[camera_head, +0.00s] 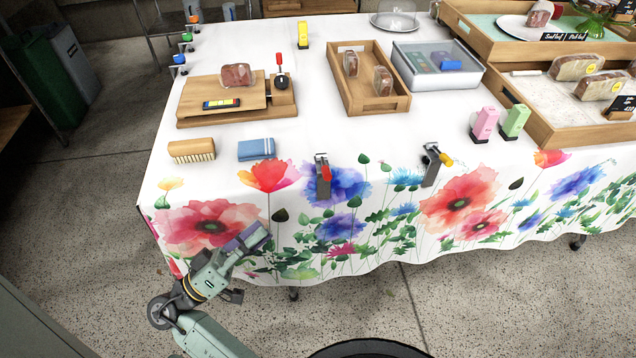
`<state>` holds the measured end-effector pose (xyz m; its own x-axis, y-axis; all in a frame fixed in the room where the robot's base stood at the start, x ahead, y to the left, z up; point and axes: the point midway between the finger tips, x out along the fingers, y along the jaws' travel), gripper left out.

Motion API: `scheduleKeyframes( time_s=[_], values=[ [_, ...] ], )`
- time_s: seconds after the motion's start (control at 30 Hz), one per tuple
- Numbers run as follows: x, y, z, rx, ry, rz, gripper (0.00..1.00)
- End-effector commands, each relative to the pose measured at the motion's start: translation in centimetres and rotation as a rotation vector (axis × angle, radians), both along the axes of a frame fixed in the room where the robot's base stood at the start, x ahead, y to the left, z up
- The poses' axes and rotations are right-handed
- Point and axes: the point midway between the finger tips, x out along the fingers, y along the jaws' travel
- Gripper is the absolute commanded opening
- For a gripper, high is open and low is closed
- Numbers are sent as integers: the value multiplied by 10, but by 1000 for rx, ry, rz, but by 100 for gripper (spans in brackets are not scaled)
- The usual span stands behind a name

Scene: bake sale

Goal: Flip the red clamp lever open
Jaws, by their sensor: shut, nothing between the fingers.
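A dark metal clamp (322,185) grips the front edge of the table, with its short red lever (326,173) hanging down against the front of the clamp. My gripper (264,236) is in front of the floral tablecloth, left of and below this clamp and apart from it. It is shut and empty. A second clamp with a yellow lever (446,159) sits on the same edge further right; its lever points outward to the right. Another red handle (279,60) stands upright on the wooden board fixture, behind a round black knob.
Several small clamps with coloured levers line the left edge. Floor space before the table is free.

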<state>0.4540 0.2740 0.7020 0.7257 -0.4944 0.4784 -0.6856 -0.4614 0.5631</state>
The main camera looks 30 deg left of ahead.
Motion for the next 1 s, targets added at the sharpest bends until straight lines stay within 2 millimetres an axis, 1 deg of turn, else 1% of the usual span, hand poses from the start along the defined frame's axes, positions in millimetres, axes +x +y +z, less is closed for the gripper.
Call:
scheduleKeyframes(
  time_s=[0.23,0.37,0.47,0.8,1.0],
  values=[
    [2,-1,2,-1,1,0,0],
    [10,-7,8,-1,2,-3,0],
    [22,-16,18,1,2,-3,0],
    [75,-51,53,-1,3,-2,0],
    [95,-64,65,0,2,0,0]
  ],
)
